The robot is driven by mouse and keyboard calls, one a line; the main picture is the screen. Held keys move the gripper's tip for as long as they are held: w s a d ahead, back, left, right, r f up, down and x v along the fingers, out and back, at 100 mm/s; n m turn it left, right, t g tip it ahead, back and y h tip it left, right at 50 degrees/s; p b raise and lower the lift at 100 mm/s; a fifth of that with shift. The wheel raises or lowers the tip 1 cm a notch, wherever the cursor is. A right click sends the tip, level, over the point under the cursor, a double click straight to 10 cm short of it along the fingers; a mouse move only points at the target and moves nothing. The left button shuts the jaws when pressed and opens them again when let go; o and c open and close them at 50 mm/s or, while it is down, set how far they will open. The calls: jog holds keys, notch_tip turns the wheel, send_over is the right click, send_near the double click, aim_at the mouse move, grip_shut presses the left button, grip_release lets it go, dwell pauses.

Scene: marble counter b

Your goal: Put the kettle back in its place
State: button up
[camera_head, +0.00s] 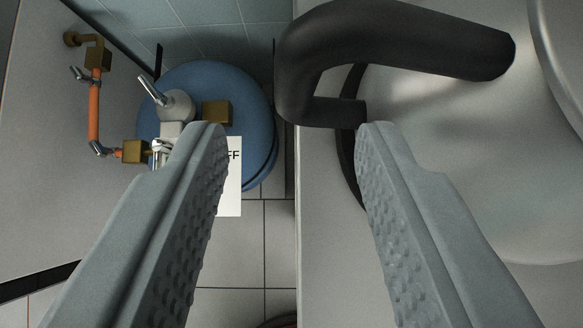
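The kettle appears to be the large brushed-steel round body (470,170) at the right, cut off by the frame edge. A thick black curved handle (400,40) juts from it toward the upper middle. My gripper (290,132) is open, with its two grey ridged fingers wide apart and nothing between them. The right fingertip overlaps the lower end of the handle in the picture; I cannot tell whether they touch. The left fingertip is over the blue cylinder in the picture. The kettle's place cannot be identified.
A blue gas cylinder (255,110) with a valve stands lower down at the left, beside an orange hose (94,110) with brass fittings. A white paper tag (230,195) hangs there. The counter's edge (298,230) runs down the middle, with floor tiles (232,250) below.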

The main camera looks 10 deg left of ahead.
jog(key=v, duration=0.6)
jog(key=shift+s+r, duration=0.25)
jog(key=s+d+r+t, duration=0.1)
jog(key=s+r+t, duration=0.1)
jog(key=s, duration=0.8)
jog(key=s+d+r+t, duration=0.1)
jog(key=s+r+t, duration=0.2)
jog(key=s, duration=0.8)
jog(key=s+d+r+t, duration=0.1)
jog(key=s+r+t, duration=0.2)
jog(key=s, duration=0.7)
jog(key=shift+s+d+r, duration=0.3)
jog(key=shift+s+d, duration=0.05)
